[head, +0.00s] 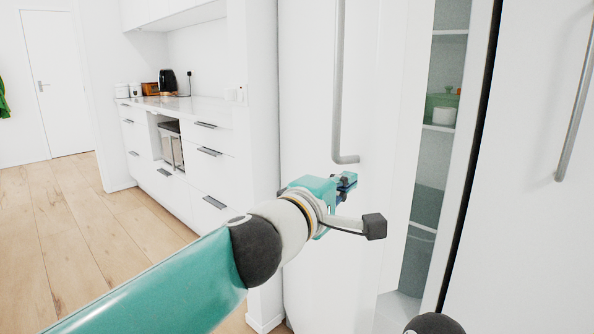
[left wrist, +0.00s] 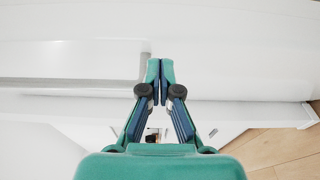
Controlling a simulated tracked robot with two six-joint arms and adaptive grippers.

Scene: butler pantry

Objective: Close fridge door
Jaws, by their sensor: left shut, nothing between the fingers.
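The white fridge door (head: 385,60) stands partly open at the centre of the head view, with a long grey vertical handle (head: 338,80). To its right a gap shows the shelved fridge interior (head: 428,175). My left gripper (head: 347,181) is shut and empty, in front of the door's outer face just below the handle's lower end. In the left wrist view its closed fingertips (left wrist: 160,66) point at the white door face (left wrist: 230,50), beside the handle (left wrist: 70,62). Whether they touch the door I cannot tell. My right gripper is not in view.
A second white door (head: 530,130) with a grey handle (head: 575,100) stands at the right. A white counter (head: 190,105) with drawers runs along the left. The wooden floor (head: 90,225) is clear.

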